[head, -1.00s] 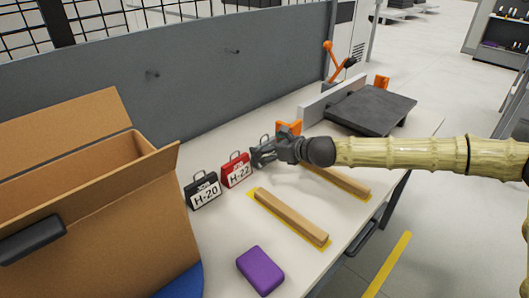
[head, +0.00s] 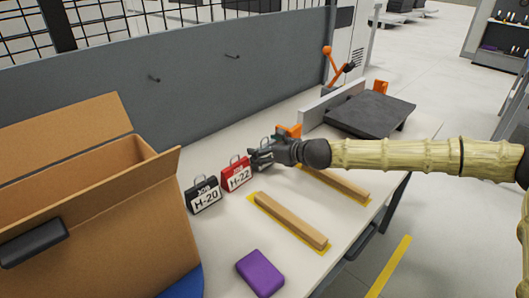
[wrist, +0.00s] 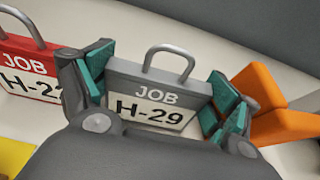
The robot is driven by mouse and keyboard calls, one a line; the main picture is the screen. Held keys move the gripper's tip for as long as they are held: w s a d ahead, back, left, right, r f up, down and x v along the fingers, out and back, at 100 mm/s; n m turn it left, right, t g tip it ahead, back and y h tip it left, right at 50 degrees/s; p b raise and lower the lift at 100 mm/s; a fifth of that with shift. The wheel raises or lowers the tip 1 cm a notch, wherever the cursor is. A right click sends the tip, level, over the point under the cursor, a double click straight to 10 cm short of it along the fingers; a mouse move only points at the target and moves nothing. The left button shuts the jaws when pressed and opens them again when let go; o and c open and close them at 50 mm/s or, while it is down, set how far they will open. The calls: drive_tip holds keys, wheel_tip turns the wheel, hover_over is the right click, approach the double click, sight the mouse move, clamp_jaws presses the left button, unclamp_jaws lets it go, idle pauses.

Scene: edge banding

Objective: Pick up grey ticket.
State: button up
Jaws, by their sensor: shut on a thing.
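The grey ticket (wrist: 157,95) is a tag with a looped handle, marked JOB H-29. In the wrist view it stands between the teal pads of my gripper (wrist: 160,97), which is shut on it from both sides. In the head view my gripper (head: 262,157) is on the table just right of the red ticket, and it hides most of the grey ticket. The red ticket (head: 236,174), marked H-22, stands beside it and also shows at the left of the wrist view (wrist: 30,70). The black ticket (head: 203,195), marked H-20, stands further left.
An open cardboard box (head: 110,230) fills the left of the table (head: 210,240). Two wooden strips, one nearer (head: 290,219) and one further right (head: 337,184), lie on yellow markings. A purple block (head: 260,272) lies in front. An orange piece (wrist: 265,100) is close to my gripper's right finger.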

drive_tip(key=shift+r, duration=4.75)
drive_tip(key=shift+r, duration=0.1)
